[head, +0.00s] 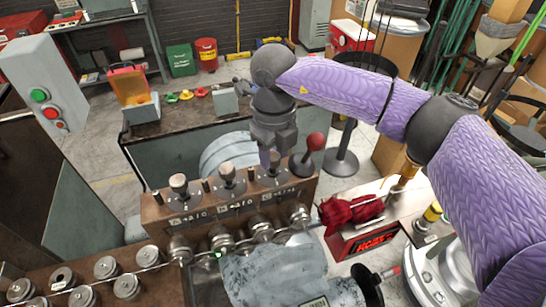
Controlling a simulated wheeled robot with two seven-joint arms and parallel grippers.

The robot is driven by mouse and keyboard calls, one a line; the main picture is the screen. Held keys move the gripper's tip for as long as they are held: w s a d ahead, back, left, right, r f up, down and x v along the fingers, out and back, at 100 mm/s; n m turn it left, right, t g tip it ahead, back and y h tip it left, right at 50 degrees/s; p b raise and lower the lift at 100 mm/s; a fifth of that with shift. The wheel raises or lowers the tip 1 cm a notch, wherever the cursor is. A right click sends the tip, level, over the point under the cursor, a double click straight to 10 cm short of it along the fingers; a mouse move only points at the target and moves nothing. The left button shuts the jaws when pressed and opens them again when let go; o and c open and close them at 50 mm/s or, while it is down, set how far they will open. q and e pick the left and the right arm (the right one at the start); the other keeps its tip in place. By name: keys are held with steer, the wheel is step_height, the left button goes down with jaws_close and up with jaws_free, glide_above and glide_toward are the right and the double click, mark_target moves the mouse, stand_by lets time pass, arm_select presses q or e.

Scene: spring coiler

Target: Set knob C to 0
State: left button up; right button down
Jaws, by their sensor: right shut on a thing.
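A brown panel (205,214) in the middle of the head view carries a row of knobs with number scales below them. The left knob (178,182) and the middle knob (226,172) have pale tops and stand upright. The rightmost knob, which I take for knob C, is mostly hidden under my right gripper (268,160). That gripper points down and is shut on it. The rightmost scale (287,193) is partly visible, but its setting and the knob letters are too small to read. My left gripper is not in view.
A red-ball lever (316,142) stands close to the right of my gripper. Several metal rollers (180,248) line the front of the panel. A red cloth (350,212) lies on a red box at right. A button box (45,95) stands at left.

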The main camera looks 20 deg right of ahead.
mark_target(274, 156)
steer(key=shift+n+b, duration=0.45)
steer(key=shift+n, duration=0.35)
steer(key=shift+r+n, duration=0.1)
steer(key=shift+n, duration=0.2)
steer(key=shift+c, duration=1.4)
jaws_free()
step_height(274, 156, up, 10)
steer(key=b, duration=0.1)
